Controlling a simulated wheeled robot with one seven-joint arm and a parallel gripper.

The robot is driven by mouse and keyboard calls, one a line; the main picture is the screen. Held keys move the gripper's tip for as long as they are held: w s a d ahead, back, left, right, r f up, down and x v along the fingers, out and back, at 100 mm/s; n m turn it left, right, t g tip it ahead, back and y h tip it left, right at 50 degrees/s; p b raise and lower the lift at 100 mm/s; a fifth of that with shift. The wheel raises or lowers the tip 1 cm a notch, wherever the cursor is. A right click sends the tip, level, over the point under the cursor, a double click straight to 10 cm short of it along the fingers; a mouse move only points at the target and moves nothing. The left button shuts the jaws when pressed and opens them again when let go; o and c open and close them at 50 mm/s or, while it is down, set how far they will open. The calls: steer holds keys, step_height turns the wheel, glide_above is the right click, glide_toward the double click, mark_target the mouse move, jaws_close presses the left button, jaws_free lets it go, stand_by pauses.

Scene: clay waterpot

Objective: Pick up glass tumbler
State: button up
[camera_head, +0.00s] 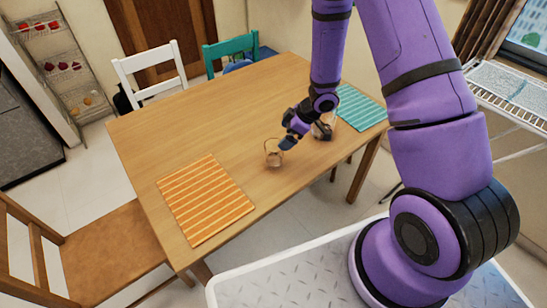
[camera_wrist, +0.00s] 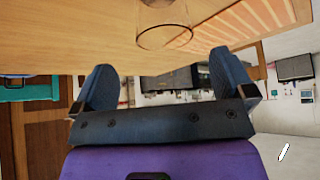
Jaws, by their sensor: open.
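A clear glass tumbler (camera_head: 273,158) stands on the wooden table near its middle, toward the near edge. In the head view my gripper (camera_head: 287,143) is at the tumbler's upper right, close to it; whether they touch is not clear. In the wrist view the tumbler (camera_wrist: 165,36) is at the top centre, cut off by the frame edge. It lies beyond the fingertips, in line with the gap. My gripper (camera_wrist: 164,70) is open, with nothing between its two dark fingers.
The wooden table (camera_head: 210,125) carries an orange striped mat (camera_head: 205,198) at front left and a teal mat (camera_head: 358,110) at right. A brownish object (camera_head: 323,131), partly hidden by my gripper, stands just right of it. White (camera_head: 150,65) and teal (camera_head: 228,50) chairs stand behind.

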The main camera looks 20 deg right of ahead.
mark_target(274, 145)
steer(key=x, duration=0.6)
steer(key=shift+s+a, duration=0.2)
steer(key=shift+s, duration=0.05)
steer(key=shift+w+a+f, duration=0.2)
steer(key=shift+f, duration=0.2)
steer(key=shift+c, duration=0.5)
steer(key=c, duration=1.3)
steer(key=shift+r, duration=0.2)
